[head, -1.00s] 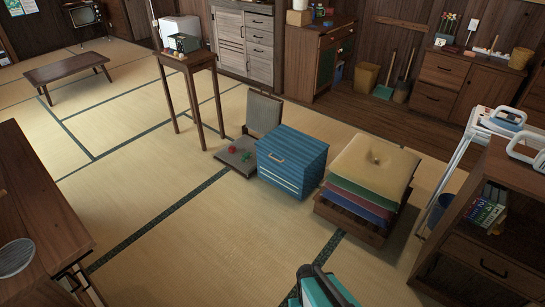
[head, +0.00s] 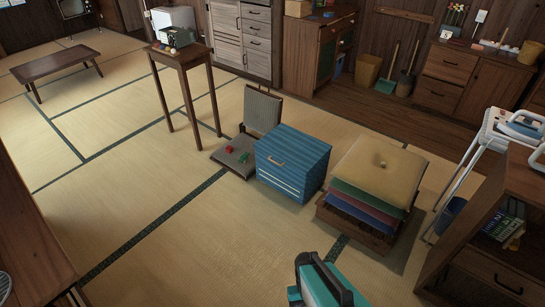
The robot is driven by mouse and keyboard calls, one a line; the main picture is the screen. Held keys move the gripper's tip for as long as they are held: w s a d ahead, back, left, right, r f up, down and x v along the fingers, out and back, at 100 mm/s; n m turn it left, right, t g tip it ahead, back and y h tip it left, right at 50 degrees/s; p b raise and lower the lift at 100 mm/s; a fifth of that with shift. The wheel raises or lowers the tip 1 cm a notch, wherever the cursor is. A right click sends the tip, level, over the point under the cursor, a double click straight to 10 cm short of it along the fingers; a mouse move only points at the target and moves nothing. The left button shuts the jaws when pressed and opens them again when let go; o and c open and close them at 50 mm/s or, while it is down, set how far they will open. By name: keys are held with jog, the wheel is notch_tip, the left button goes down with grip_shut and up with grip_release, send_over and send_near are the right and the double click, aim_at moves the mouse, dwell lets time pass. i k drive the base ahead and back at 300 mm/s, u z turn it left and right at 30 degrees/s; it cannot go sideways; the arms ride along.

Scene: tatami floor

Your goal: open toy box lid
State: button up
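A blue box (head: 292,163) with a light handle near the front of its top stands on the tatami in the middle of the head view. It looks like the toy box, and its lid looks shut. Its lower front has pale horizontal bands. A teal and dark part of my own body shows at the bottom edge. My gripper's fingers cannot be made out, so its state does not show.
A legless chair (head: 247,135) with small red and green items on its seat stands left of the box. A stack of cushions (head: 377,170) on a wooden base stands close on the right. A tall side table (head: 182,62) is behind left. Tatami in front is clear.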

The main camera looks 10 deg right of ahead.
aim_at(297, 149)
jog(key=i, duration=0.45)
jog(key=u, duration=0.55)
jog(key=k, duration=1.35)
jog(key=u, duration=0.5)
jog(key=i, duration=1.85)
jog(key=z, duration=0.05)
